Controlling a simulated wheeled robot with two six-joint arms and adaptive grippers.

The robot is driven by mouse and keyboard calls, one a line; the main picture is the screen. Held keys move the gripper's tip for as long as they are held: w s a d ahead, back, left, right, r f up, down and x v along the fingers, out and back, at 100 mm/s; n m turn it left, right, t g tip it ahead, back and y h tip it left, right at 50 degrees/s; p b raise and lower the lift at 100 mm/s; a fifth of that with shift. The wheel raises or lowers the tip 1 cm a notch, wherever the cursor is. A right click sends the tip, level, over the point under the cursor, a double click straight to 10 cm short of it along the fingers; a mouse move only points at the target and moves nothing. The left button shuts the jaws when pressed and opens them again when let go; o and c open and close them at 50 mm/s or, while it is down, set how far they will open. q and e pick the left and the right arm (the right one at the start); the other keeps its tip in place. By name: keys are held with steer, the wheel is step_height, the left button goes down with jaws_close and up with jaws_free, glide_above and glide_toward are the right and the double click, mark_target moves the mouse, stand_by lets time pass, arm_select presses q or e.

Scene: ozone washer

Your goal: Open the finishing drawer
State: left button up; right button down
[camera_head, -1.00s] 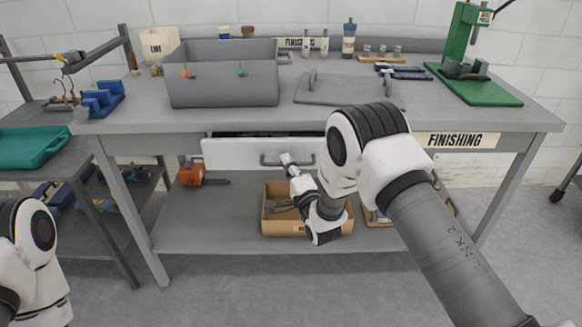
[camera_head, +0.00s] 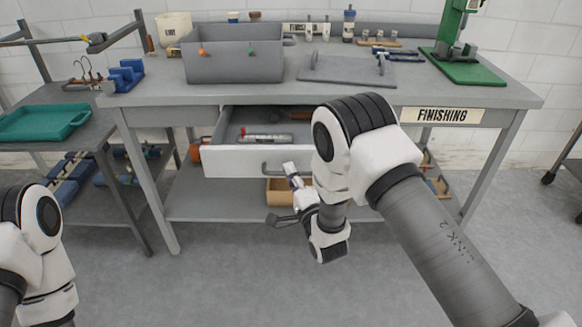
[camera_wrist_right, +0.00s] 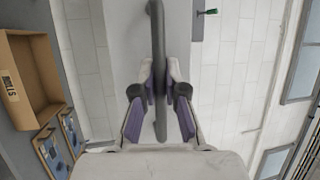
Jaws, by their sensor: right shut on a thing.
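The white-fronted finishing drawer (camera_head: 235,162) under the bench top is pulled out partway in the head view. Its inside shows, with a red-and-grey tool (camera_head: 265,138) lying in it. My right gripper (camera_head: 290,170) is at the drawer's dark handle. In the right wrist view my right gripper (camera_wrist_right: 159,82) is shut on the handle (camera_wrist_right: 158,35), with one finger on each side of the bar. My right arm hides the right part of the drawer. At the left edge, part of my left arm shows, but its gripper does not.
The bench (camera_head: 370,98) carries a grey bin (camera_head: 232,68), a grey board (camera_head: 345,72) and a green press (camera_head: 460,66). A cardboard box (camera_head: 280,192) sits on the lower shelf. A side table with a teal tray (camera_head: 45,122) stands left. Floor in front is clear.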

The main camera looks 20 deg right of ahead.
stand_by(0.3)
steer(key=c, duration=1.2)
jaws_free()
steer(key=a+v, duration=0.1)
steer(key=v, duration=0.6)
steer(key=shift+s+d, duration=0.3)
steer(key=shift+d, duration=0.2)
